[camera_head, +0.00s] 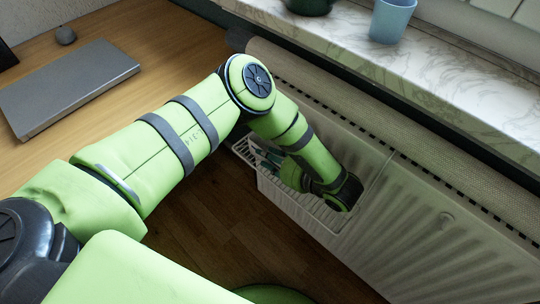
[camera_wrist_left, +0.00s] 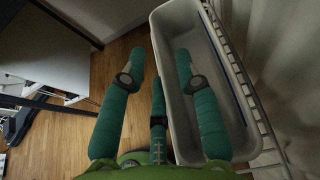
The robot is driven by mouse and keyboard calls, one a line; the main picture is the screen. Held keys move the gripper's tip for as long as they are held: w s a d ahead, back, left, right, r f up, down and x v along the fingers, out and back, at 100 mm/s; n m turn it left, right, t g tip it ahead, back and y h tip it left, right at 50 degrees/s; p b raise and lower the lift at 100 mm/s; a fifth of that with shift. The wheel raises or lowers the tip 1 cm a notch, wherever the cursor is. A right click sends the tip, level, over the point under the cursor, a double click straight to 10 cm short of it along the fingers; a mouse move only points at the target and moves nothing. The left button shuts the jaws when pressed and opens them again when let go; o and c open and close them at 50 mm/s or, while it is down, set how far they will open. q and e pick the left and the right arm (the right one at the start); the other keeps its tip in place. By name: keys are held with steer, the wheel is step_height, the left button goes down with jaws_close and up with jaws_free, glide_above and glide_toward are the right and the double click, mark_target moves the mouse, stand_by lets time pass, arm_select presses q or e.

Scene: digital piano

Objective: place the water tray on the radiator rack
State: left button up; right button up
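The water tray (camera_wrist_left: 162,45) is a long, pale, open-topped trough in the left wrist view, and it looks empty. It lies against the white wire radiator rack (camera_wrist_left: 236,68), which runs along its right side. My left gripper (camera_wrist_left: 160,80) has its teal fingers spread, one outside the tray's near-left wall and one inside the tray. I see a gap between the fingers and that wall. In the head view the rack (camera_head: 325,216) hangs at the radiator, and my left gripper (camera_head: 266,157) is over it, partly hidden by my wrist. My right gripper is out of view.
The ribbed white radiator (camera_head: 420,230) stands beneath a marble windowsill (camera_head: 440,75) holding a blue cup (camera_head: 391,18). A wooden desk (camera_head: 160,50) with a flat grey device (camera_head: 68,85) is at left. Wooden floor (camera_head: 225,240) shows between them.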

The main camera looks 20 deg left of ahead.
arm_select(q)
steer(key=shift+d+r, duration=0.1)
steer(key=shift+r, duration=0.1)
steer(key=p+v, duration=0.1)
steer(key=v, duration=1)
steer(key=shift+s+d+r+p, duration=0.2)
steer(key=shift+s+d+p, duration=0.1)
steer(key=shift+p, duration=0.1)
stand_by(1.0)
